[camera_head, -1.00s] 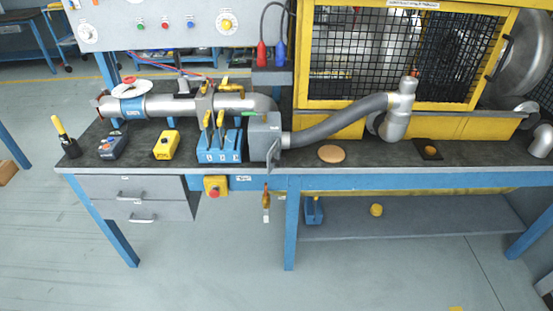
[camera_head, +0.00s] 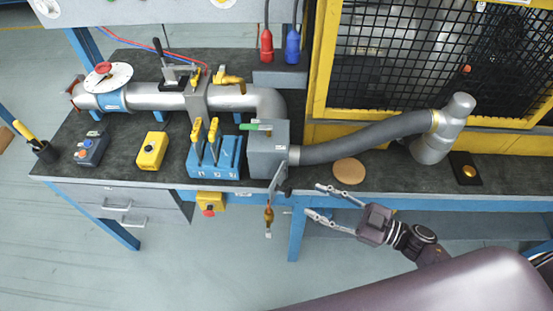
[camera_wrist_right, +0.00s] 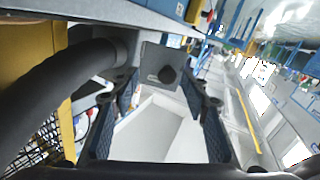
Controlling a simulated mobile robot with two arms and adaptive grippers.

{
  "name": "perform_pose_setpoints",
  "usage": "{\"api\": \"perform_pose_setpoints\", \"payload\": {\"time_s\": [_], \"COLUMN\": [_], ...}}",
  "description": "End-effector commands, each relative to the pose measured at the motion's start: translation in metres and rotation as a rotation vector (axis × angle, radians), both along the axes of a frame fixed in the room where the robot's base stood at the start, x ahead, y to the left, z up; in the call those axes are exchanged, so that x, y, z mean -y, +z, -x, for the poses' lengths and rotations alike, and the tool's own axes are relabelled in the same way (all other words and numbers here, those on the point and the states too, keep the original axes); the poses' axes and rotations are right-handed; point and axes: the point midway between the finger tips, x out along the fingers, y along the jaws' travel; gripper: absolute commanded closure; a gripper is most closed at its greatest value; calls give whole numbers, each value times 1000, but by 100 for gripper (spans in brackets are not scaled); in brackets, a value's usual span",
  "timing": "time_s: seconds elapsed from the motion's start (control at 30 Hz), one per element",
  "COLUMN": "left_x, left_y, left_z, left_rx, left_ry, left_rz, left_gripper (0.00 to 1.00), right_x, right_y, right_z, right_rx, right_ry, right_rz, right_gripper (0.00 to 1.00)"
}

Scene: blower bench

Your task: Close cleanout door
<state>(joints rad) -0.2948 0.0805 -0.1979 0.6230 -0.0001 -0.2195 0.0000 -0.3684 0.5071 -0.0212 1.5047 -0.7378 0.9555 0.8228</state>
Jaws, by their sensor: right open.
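The cleanout door (camera_head: 277,178) is a small grey plate with a dark knob. It stands swung out from the front of the grey box (camera_head: 264,152) at the end of the metal pipe, so it is open. In the right wrist view the door (camera_wrist_right: 152,58) and its round black knob (camera_wrist_right: 168,75) show ahead, between the fingers. My right gripper (camera_head: 314,200) is open and empty, just right of the door and in front of the bench edge, with its fingers pointing left at it. I see no contact. My left gripper is not in view.
A grey hose (camera_head: 375,138) runs right from the box. A tan disc (camera_head: 349,171) lies on the bench near my fingers. A blue block with yellow-handled tools (camera_head: 215,158) stands left of the box. A brass-coloured item (camera_head: 269,216) hangs below the door.

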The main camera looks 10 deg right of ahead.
Motion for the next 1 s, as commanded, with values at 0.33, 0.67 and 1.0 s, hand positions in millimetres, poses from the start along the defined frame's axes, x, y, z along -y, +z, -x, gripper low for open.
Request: {"api": "perform_pose_setpoints", "payload": {"time_s": [0.33,0.67,1.0], "left_x": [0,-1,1], "left_y": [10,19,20], "left_z": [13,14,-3], "left_rx": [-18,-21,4], "left_ry": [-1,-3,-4], "left_rz": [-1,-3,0], "left_gripper": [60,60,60], "right_x": [-34,-67,-70], "right_y": [17,15,14], "right_z": [-11,-37,-39], "right_rx": [18,16,16], "right_ry": [61,58,58], "right_rz": [-6,-4,-3], "right_gripper": [58,58,59]}}
